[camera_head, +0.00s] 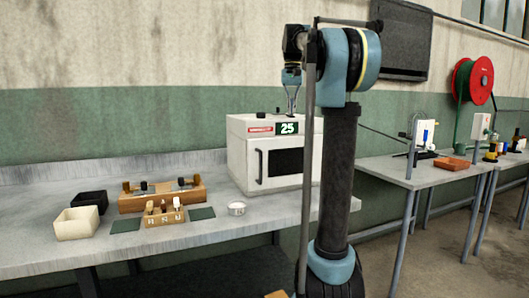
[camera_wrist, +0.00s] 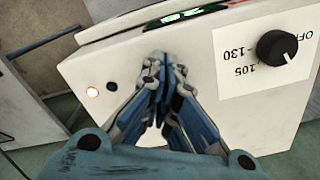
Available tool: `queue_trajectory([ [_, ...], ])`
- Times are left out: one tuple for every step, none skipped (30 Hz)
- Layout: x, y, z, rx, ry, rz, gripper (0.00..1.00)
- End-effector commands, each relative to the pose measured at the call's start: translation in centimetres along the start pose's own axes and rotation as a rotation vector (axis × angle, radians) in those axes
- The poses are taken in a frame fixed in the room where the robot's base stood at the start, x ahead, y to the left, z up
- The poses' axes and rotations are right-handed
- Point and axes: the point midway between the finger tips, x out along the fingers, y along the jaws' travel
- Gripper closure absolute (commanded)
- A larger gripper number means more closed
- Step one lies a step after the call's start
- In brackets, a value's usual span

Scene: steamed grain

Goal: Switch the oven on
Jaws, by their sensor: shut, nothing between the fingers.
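The oven (camera_head: 250,135) is a white box on the bench with a shut, dark-windowed door and a display (camera_head: 287,128) reading 25. In the wrist view, a pale oven panel (camera_wrist: 215,85) carries a black knob (camera_wrist: 277,48) at the right, with upside-down markings including OFF, 130 and 105. The knob's white mark points to the lower right; I cannot tell its setting. A round white lit spot (camera_wrist: 92,92) and a small black button (camera_wrist: 112,87) are at the left. My gripper (camera_head: 291,110) is shut and empty above the oven; its fingertips (camera_wrist: 160,60) lie between button and knob.
A wooden rack (camera_head: 160,202), a cream bin (camera_head: 76,224), a black bin (camera_head: 90,200) and a small round white dish (camera_head: 236,209) are on the bench left of the oven. My arm hides the oven's right side. Another table (camera_head: 430,178) stands at the right.

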Motion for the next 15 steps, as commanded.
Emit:
queue_trajectory([
  [-0.3,0.0,0.0,0.000,0.000,0.000,1.00],
  [-0.6,0.0,0.0,0.000,0.000,0.000,1.00],
  [-0.8,0.0,0.0,0.000,0.000,0.000,1.00],
  [-1.0,0.0,0.0,0.000,0.000,0.000,1.00],
  [-1.2,0.0,0.0,0.000,0.000,0.000,1.00],
  [-1.5,0.0,0.0,0.000,0.000,0.000,1.00],
  [-1.6,0.0,0.0,0.000,0.000,0.000,1.00],
  [-1.8,0.0,0.0,0.000,0.000,0.000,1.00],
  [-2.1,0.0,0.0,0.000,0.000,0.000,1.00],
  [-2.3,0.0,0.0,0.000,0.000,0.000,1.00],
  [-2.5,0.0,0.0,0.000,0.000,0.000,1.00],
  [-2.8,0.0,0.0,0.000,0.000,0.000,1.00],
  [-3.0,0.0,0.0,0.000,0.000,0.000,1.00],
  [-3.1,0.0,0.0,0.000,0.000,0.000,1.00],
  [-3.4,0.0,0.0,0.000,0.000,0.000,1.00],
])
